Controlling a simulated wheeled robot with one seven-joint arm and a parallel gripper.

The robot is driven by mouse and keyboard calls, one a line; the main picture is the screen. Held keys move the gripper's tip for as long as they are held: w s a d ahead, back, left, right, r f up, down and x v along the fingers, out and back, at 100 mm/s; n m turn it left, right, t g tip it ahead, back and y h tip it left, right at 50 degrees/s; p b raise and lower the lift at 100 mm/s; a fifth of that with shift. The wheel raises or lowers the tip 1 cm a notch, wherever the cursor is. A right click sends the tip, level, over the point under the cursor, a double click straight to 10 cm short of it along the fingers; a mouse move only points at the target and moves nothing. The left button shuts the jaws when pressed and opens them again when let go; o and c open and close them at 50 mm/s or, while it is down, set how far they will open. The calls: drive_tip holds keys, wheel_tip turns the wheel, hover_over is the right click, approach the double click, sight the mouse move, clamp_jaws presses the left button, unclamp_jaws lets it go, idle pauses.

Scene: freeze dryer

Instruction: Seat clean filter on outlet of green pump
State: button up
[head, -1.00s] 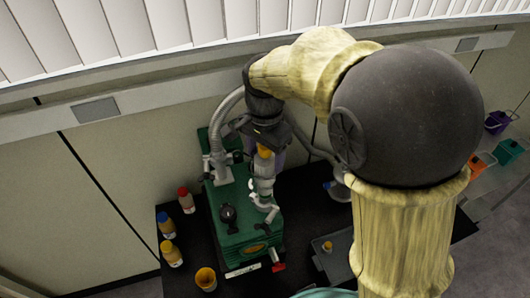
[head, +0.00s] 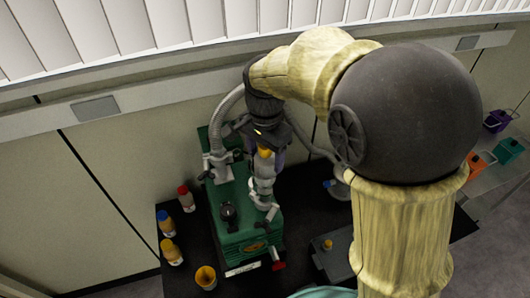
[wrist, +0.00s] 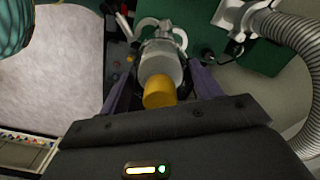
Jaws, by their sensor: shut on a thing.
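The green pump (head: 257,235) stands on the black bench top. My gripper (wrist: 161,82) is shut on the filter, a grey cylinder (wrist: 161,62) with a yellow end cap (wrist: 159,93), with one purple finger on each side. In the head view the filter (head: 263,170) is over the pump's top, roughly upright, with its yellow end up. Pale metal fittings (wrist: 160,28) show just beyond the filter's far end in the wrist view. The outlet joint is hidden behind the filter, and I cannot tell whether they touch.
A ribbed grey hose (wrist: 290,35) rises from a fitting on the pump beside my gripper. Several bottles, one with a red cap (head: 183,190), and an orange cup (head: 206,277) stand left of the pump. A dark tray (head: 335,262) with a small yellow-topped item lies to the right.

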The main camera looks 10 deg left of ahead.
drive_tip(key=shift+f, duration=0.45)
idle(0.4)
drive_tip(key=o, duration=1.2)
drive_tip(key=shift+r+p, duration=2.6)
drive_tip(key=shift+r, duration=0.45)
